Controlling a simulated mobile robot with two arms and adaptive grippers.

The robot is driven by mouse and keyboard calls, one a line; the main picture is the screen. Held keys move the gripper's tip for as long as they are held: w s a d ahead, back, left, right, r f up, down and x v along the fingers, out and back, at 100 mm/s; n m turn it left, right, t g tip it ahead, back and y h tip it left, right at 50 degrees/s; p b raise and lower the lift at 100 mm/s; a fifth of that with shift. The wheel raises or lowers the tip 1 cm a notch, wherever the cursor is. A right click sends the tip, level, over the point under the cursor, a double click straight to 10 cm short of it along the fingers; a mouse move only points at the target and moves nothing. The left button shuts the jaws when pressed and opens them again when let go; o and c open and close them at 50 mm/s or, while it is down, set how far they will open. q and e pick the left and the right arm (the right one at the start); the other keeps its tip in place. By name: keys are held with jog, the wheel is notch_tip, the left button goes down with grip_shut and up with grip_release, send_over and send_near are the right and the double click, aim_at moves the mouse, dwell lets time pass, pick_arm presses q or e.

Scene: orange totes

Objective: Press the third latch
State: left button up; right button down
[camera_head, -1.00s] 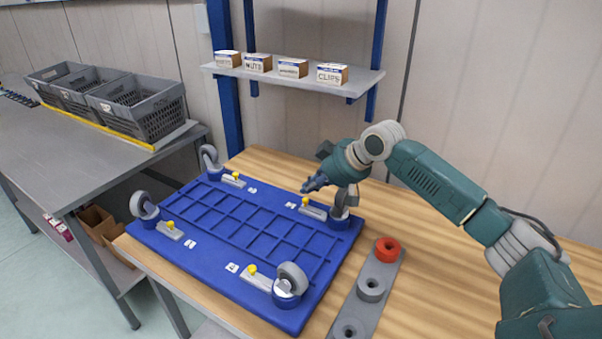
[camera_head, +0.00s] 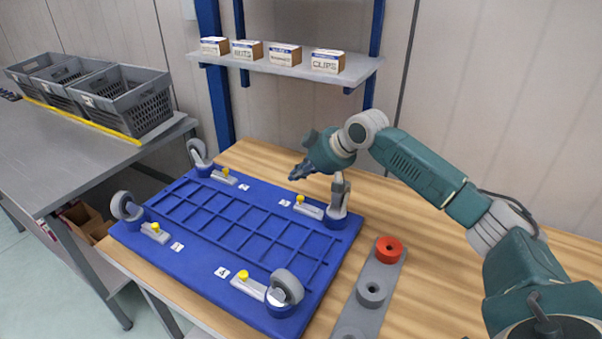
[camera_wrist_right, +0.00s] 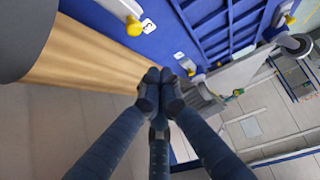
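The blue dolly (camera_head: 232,226) lies upside down on the wooden table with a grey caster at each corner. Several latches with yellow knobs sit beside the casters, each near a white number label. The third latch (camera_head: 310,210), on the right far corner, has its yellow knob (camera_head: 300,199) upright; the same knob shows in the wrist view (camera_wrist_right: 134,26) beside a label that appears to read 3. My right gripper (camera_head: 293,178) hovers above and slightly left of this knob, apart from it. In the wrist view its fingers (camera_wrist_right: 160,75) are together and empty. My left gripper is out of view.
A grey strip (camera_head: 362,305) with a red ring (camera_head: 388,249) and grey rings lies right of the dolly. A shelf (camera_head: 290,66) with small labelled boxes is behind. Grey crates (camera_head: 125,100) stand on the left metal bench. Table right of the strip is mostly clear.

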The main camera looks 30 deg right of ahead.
aim_at(296, 205)
jog(key=p+x, duration=0.1)
jog(key=x, duration=0.5)
jog(key=shift+w+a+f, duration=0.15)
jog(key=shift+w+a, duration=0.05)
jog(key=shift+w, duration=0.05)
jog(key=s, duration=0.1)
jog(key=s+d+p, duration=0.1)
jog(key=s+p, duration=0.1)
jog(key=shift+d+f, duration=0.2)
jog(key=shift+f, duration=0.1)
jog(key=shift+s+d+f, duration=0.1)
jog(key=shift+s+d, duration=0.05)
jog(key=shift+s, duration=0.3)
jog(key=shift+w+f, duration=0.1)
